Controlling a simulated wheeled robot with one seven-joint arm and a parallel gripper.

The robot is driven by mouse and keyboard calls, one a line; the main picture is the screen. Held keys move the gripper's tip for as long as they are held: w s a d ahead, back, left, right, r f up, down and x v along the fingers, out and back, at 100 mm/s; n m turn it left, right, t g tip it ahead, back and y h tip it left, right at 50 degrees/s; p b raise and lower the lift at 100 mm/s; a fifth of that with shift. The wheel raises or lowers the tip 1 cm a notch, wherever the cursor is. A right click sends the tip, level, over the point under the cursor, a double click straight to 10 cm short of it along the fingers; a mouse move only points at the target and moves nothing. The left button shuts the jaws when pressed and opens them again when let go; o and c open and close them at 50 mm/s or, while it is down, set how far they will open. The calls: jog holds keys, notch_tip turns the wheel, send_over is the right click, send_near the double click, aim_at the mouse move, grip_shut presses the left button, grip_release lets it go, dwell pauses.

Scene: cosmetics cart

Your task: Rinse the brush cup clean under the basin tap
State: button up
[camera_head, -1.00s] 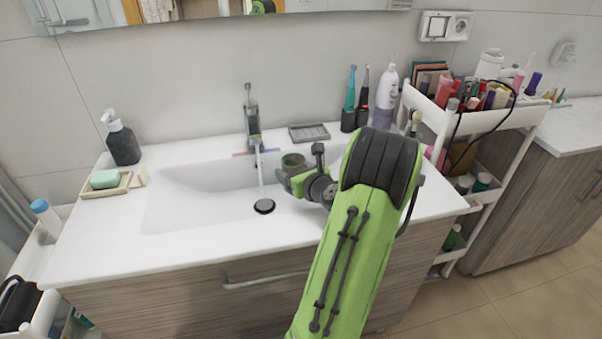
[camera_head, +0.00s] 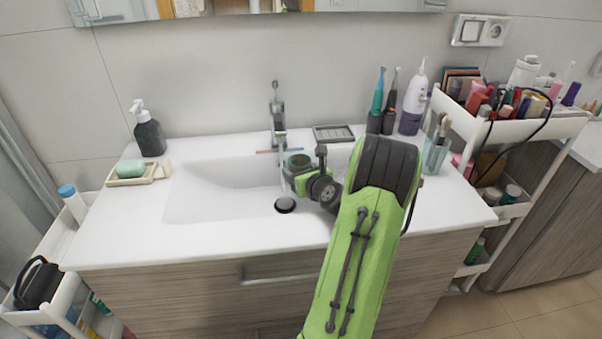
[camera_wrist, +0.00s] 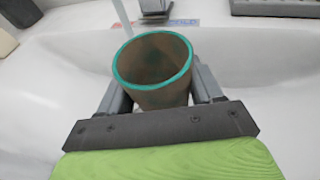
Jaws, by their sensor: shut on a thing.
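The brush cup (camera_wrist: 152,88), brownish with a teal rim and a stained inside, is held roughly upright between the fingers of my gripper (camera_wrist: 160,92) in the wrist view. In the head view the cup (camera_head: 299,161) is above the right part of the basin (camera_head: 215,185), and my gripper (camera_head: 305,180) reaches it from the right. The tap (camera_head: 277,118) is running. Its thin water stream (camera_wrist: 122,14) comes down at the cup's far left rim. I cannot tell whether water enters the cup or passes just beside it.
The black drain (camera_head: 285,205) is in the basin floor. A grey soap tray (camera_head: 333,133) and toothbrushes (camera_head: 377,100) stand behind on the right. A glass with brushes (camera_head: 436,150) is on the right rim. A soap dispenser (camera_head: 148,130) and green soap (camera_head: 131,168) are at left.

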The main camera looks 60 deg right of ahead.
jog(key=w+p, duration=0.1)
jog(key=w, duration=0.1)
jog(key=w+p, duration=0.3)
jog(key=shift+w+d, duration=0.35)
jog(key=shift+d, duration=0.05)
jog(key=shift+s, duration=0.1)
dwell(1.4)
jog(key=s, duration=0.1)
jog(key=s+b, duration=0.1)
jog(key=s, duration=0.1)
jog(key=s+b, duration=0.1)
jog(key=shift+s+a+f, duration=0.1)
jog(key=shift+s+a, duration=0.2)
jog(key=shift+s, duration=0.1)
jog(key=shift+s+a, duration=0.1)
jog(key=shift+s, duration=0.35)
jog(key=shift+s+a+r+p, duration=0.2)
jog(key=shift+r+p, duration=0.2)
jog(key=shift+r, duration=0.25)
jog(key=s+a+r+p, duration=0.3)
jog(key=r, duration=0.2)
